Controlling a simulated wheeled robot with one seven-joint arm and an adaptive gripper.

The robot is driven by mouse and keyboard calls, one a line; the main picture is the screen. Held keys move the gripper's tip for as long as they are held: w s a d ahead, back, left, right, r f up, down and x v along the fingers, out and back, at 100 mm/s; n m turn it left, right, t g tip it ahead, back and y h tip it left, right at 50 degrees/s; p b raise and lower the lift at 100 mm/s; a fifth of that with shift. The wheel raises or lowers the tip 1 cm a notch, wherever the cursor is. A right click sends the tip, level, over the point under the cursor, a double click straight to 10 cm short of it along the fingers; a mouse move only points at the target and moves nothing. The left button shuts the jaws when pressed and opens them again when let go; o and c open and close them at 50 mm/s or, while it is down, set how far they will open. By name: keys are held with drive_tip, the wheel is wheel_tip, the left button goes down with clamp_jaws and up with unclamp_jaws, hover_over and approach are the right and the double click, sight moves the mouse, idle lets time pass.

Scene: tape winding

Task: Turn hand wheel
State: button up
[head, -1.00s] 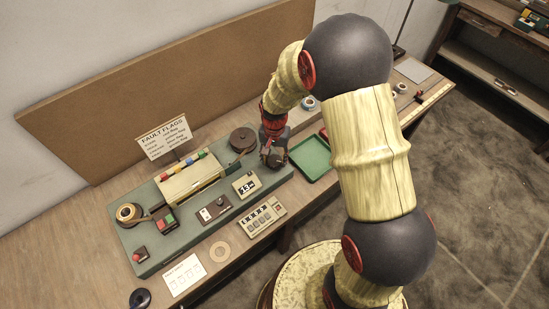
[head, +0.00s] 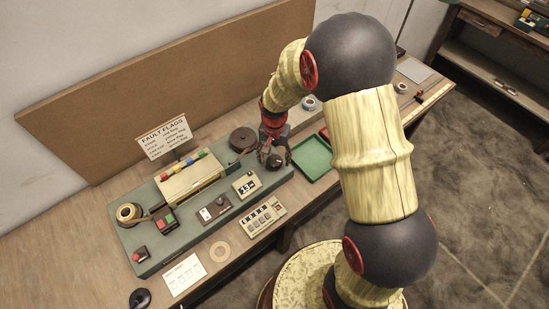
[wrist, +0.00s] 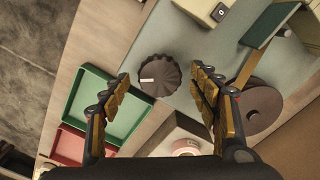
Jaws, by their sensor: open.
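The hand wheel (wrist: 159,76) is a dark, ribbed round knob with a white mark on its top. It stands on the right part of the grey-green machine base (head: 128,240). My gripper (wrist: 160,88) is open in the wrist view, with one finger to each side of the wheel and a visible gap on both sides. In the head view my gripper (head: 273,151) is just above the wheel (head: 275,162) and partly covers it. A small counter (head: 246,185) beside the wheel seems to read 15.
A brown reel (head: 242,139) stands close left of my gripper. A green tray (head: 312,158) lies to the right. A board (head: 170,85) stands behind the bench.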

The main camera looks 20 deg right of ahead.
sight(274, 160)
wheel_tip(274, 160, up, 11)
drive_tip(key=shift+r, duration=0.15)
idle(0.5)
drive_tip(key=shift+a, duration=0.1)
idle(0.6)
